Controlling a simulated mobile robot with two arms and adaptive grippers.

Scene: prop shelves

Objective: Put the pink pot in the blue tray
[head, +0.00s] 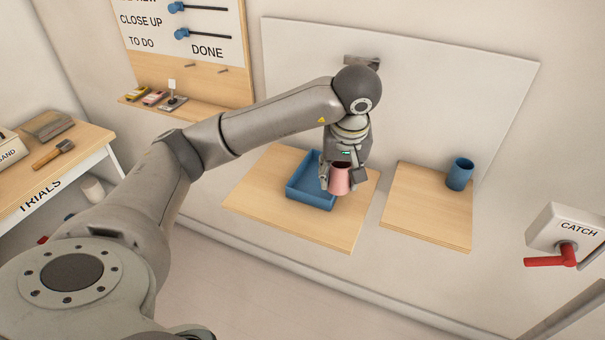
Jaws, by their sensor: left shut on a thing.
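The pink pot (341,184) is held upright in my left gripper (338,179), which is shut on it and points down. The pot shows in front of the right side of the blue tray (311,194). I cannot tell how high the pot is above the tray. The blue tray lies on a wooden shelf (268,204), and its visible inside looks empty. Its right part is hidden by the gripper and the pot. My right gripper is not in view.
A blue cup (460,174) stands on a second wooden shelf (425,208) to the right. A white box marked CATCH with a red handle (550,260) is at the far right. A wooden-topped TRIALS table (83,142) with a brush stands at the left.

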